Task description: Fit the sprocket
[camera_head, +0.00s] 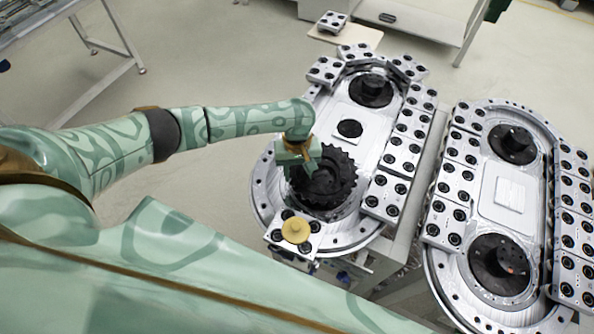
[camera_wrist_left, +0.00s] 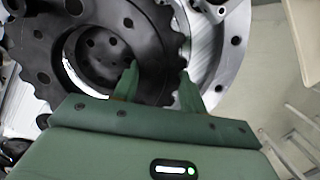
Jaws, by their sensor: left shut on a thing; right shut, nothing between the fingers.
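The black toothed sprocket (camera_head: 338,178) is at the near round end of the left ring track (camera_head: 262,190). My left gripper (camera_head: 303,168) is shut on its left rim from above. In the left wrist view the gripper (camera_wrist_left: 158,82) has one finger inside the sprocket's ring (camera_wrist_left: 40,62) and one outside its teeth. A dark hub face with holes (camera_wrist_left: 100,45) shows inside the sprocket's opening. I cannot tell whether the sprocket is flat down around it or slightly raised. My right gripper is not in view.
A yellow disc (camera_head: 295,230) sits on a block at the track's near edge. Silver blocks with black holes (camera_head: 402,150) line the track's right side. A second ring track (camera_head: 510,195) with two dark hubs stands to the right.

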